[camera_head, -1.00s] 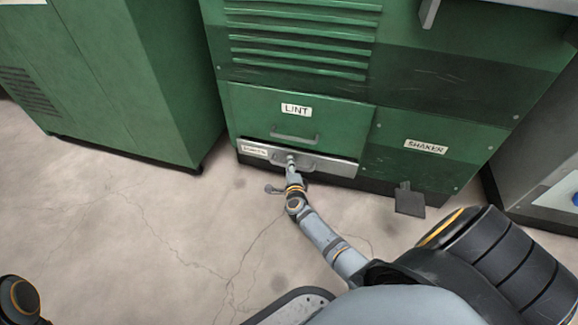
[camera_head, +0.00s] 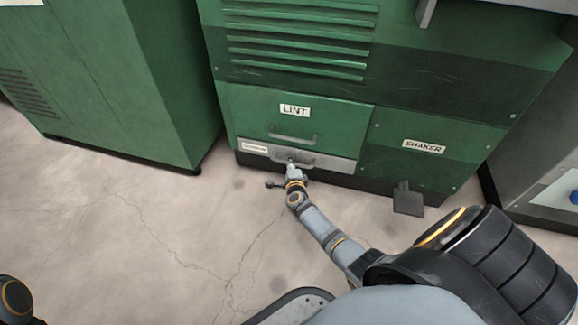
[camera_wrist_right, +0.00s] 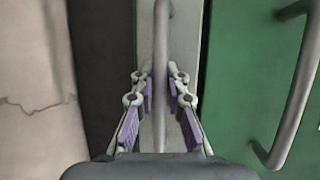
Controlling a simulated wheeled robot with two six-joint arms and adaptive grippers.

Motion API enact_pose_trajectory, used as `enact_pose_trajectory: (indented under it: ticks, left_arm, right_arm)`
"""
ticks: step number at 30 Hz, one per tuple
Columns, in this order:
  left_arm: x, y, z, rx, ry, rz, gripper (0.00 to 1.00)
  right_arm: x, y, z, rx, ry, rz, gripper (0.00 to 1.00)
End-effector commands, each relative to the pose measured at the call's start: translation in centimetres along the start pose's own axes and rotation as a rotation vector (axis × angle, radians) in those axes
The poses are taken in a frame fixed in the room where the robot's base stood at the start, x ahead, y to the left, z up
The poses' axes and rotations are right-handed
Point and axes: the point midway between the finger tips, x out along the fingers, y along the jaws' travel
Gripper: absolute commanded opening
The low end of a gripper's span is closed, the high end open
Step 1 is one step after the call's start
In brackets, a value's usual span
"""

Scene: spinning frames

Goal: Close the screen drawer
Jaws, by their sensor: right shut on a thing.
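The screen drawer (camera_head: 338,164) is the grey metal front low on the green machine, below the panel labelled LINT. A small white label, too blurred to read, is at its left end. Its front looks about flush with the machine. My right gripper (camera_head: 291,163) is at the drawer front. In the right wrist view my right gripper (camera_wrist_right: 160,95) has its purple-padded fingers on both sides of the drawer's bar handle (camera_wrist_right: 161,35), shut on it. My left gripper is out of view; only a dark part of my arm shows at lower left.
The LINT panel (camera_head: 345,120) with its own handle (camera_head: 293,138) is just above. A black pedal (camera_head: 408,201) sticks out below the SHAKER panel (camera_head: 450,160) at right. A green cabinet (camera_head: 110,80) stands at left. The cracked floor (camera_head: 130,230) in front is clear.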

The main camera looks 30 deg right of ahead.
Motion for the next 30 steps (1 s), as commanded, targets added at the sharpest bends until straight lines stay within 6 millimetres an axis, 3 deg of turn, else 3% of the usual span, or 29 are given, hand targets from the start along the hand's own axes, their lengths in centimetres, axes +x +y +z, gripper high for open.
enact_pose_trajectory:
  ticks: [3,4,9,20,30]
  left_arm:
    - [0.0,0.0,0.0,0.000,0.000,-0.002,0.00]
    - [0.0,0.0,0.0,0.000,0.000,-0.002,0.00]
    - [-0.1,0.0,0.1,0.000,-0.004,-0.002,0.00]
    - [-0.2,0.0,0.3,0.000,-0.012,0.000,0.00]
    - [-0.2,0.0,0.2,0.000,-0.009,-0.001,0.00]
  right_arm:
    - [0.1,-0.3,-0.2,-0.001,0.004,-0.006,0.00]
    - [0.1,-0.3,-0.2,-0.001,0.004,-0.006,0.13]
    - [0.1,-0.2,-0.2,-0.002,0.004,-0.006,0.36]
    - [-0.6,0.0,-0.1,-0.002,0.003,-0.003,0.36]
    - [-6.3,0.0,-0.1,0.000,0.002,-0.003,0.36]
